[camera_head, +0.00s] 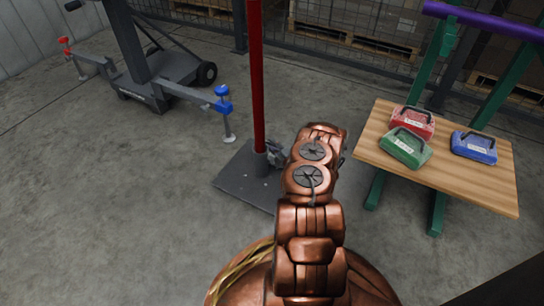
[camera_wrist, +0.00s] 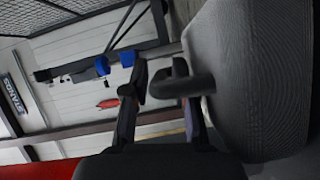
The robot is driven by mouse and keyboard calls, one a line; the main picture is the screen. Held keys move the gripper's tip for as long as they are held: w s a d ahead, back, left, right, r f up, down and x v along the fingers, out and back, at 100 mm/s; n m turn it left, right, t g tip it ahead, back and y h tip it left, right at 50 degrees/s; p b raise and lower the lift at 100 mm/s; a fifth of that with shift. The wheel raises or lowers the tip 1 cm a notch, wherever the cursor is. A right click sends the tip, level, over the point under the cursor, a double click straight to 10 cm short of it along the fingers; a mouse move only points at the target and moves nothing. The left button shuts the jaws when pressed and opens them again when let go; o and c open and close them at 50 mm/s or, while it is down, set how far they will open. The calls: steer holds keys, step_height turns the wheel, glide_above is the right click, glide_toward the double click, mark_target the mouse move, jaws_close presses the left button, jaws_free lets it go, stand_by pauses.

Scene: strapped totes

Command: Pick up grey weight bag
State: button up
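The grey weight bag (camera_wrist: 262,80) fills the right side of the wrist view, close to the camera, with a dark handle loop (camera_wrist: 182,86) sticking out to the left. My gripper (camera_wrist: 162,90) has its two fingers apart with a gap between them. The handle overlaps the right finger and reaches toward the left one; I cannot tell whether either finger touches it. In the head view my copper-coloured arm hides most of the gripper, and I cannot make out the grey bag there.
A wooden bench (camera_head: 455,181) at right holds a red bag (camera_head: 416,122), a green bag (camera_head: 404,150) and a blue bag (camera_head: 474,148). A red post (camera_head: 256,80) on a dark base plate (camera_head: 235,185) stands beside my arm. A wheeled stand (camera_head: 165,72) is at upper left. Floor at left is clear.

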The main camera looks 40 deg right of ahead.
jaws_close()
stand_by(0.6)
